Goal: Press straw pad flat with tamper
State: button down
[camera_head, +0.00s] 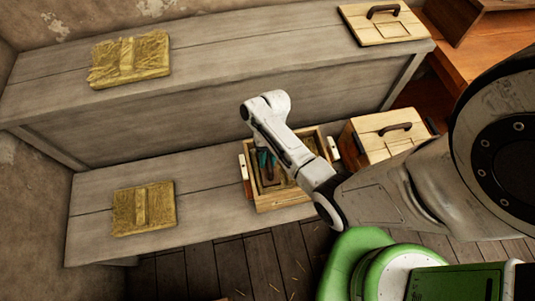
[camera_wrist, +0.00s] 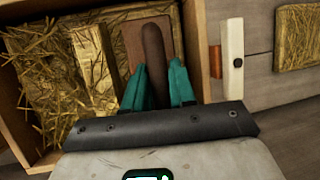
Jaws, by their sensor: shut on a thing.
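My gripper (camera_head: 267,162) reaches down into an open wooden box (camera_head: 286,203) on the lower bench. In the wrist view its teal fingers (camera_wrist: 158,84) are shut on the dark brown handle of the tamper (camera_wrist: 153,52). The tamper's flat brown base shows beside the handle, inside the box. Loose straw (camera_wrist: 40,62) with a pale wooden strip (camera_wrist: 97,62) lies in the box, left of the tamper. Whether the base touches the straw under it is hidden.
Finished-looking straw pads lie on the upper shelf (camera_head: 130,61) and lower bench (camera_head: 145,208). A wooden lid with a dark handle (camera_head: 384,27) sits at the upper right. A lidded wooden box (camera_head: 384,143) stands right of the open box. A white latch (camera_wrist: 233,62) is on the box's side.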

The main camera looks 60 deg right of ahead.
notch_tip(320, 180, up, 5)
jog(key=p, duration=0.5)
jog(key=shift+r, duration=2.35)
